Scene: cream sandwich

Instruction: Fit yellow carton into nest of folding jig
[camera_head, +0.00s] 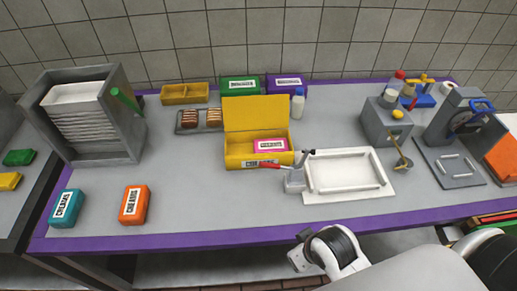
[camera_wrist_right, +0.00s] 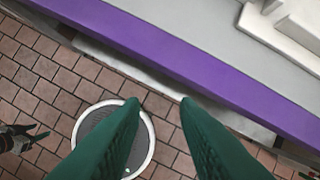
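The yellow carton (camera_head: 243,113) stands near the middle of the bench in the head view, its lid raised at the back. A pink labelled pack (camera_head: 270,146) lies inside it. Just right of it is a white plate with a raised rectangular frame (camera_head: 345,173), which looks like the folding jig. A grey block with a red-handled lever (camera_head: 295,179) stands at its left edge. My right gripper (camera_wrist_right: 160,100) is open and empty, out past the bench's front edge over the floor. A dark pronged part (camera_wrist_right: 25,138) at the wrist view's left may be my left gripper; its state is unclear.
A teal pack (camera_head: 66,208) and an orange pack (camera_head: 134,205) lie at the front left. A grey rack (camera_head: 125,115) stands behind them. Grey machines (camera_head: 385,122) stand at right. The front middle is clear.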

